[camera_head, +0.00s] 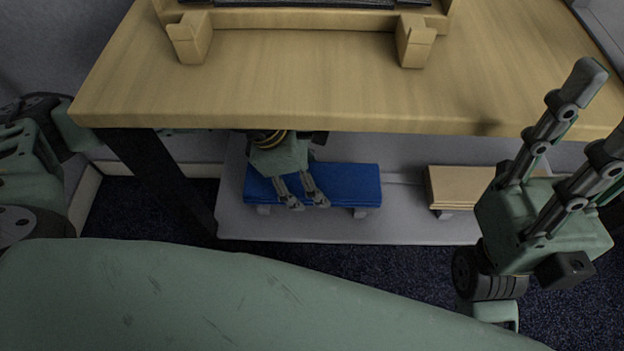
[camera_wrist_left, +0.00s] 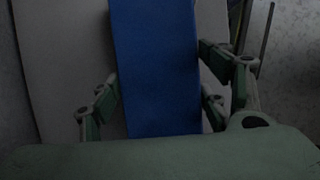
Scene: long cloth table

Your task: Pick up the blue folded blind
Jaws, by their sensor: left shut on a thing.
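The blue folded blind (camera_head: 350,184) lies on small supports on the grey lower shelf under the table. My left gripper (camera_head: 305,204) reaches in beneath the tabletop and is shut on the blind, left of its middle. In the left wrist view the blind (camera_wrist_left: 158,65) runs lengthwise between the fingers of my left gripper (camera_wrist_left: 160,95), with fingers on both sides of it. My right gripper (camera_head: 598,115) is raised at the right, in front of the table edge, its fingers apart and nothing between them.
The wooden tabletop (camera_head: 300,85) overhangs the grey shelf (camera_head: 300,228). A beige folded blind (camera_head: 458,188) lies on the shelf to the right. Wooden brackets (camera_head: 190,38) hold a dark object on top. A dark table leg (camera_head: 165,180) stands left of the shelf.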

